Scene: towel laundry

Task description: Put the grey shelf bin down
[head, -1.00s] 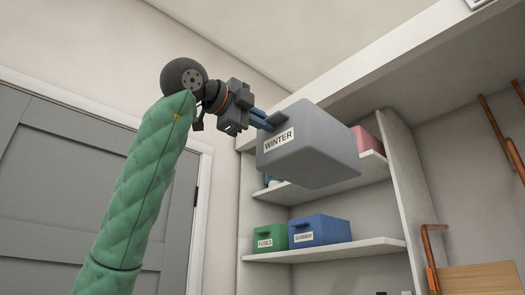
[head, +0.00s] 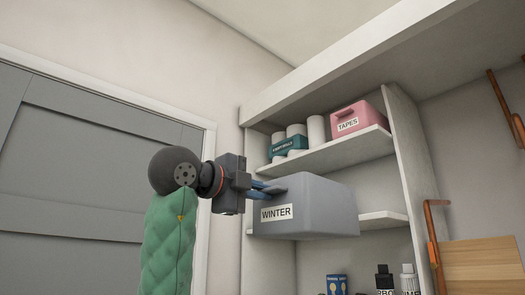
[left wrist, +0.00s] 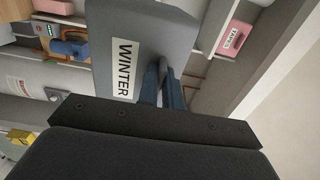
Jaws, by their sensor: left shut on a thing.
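The grey shelf bin (head: 320,205) has a white WINTER label on its front and hangs in the air before the shelves in the head view. My left gripper (head: 270,188) is shut on the bin's front handle, and its blue fingers show at the bin's upper left. In the left wrist view the bin (left wrist: 140,35) fills the top middle, and the gripper's blue fingers (left wrist: 162,85) hold it beside the label. The bin hides much of the middle shelf. My right gripper is not in view.
The upper shelf (head: 345,155) holds a pink TAPES bin (head: 357,117), a teal bin (head: 288,147) and white rolls (head: 316,130). The middle shelf (head: 383,219) shows bare at its right end. Bottles (head: 385,278) and a blue box (head: 337,285) stand below. A grey door (head: 90,160) is at left.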

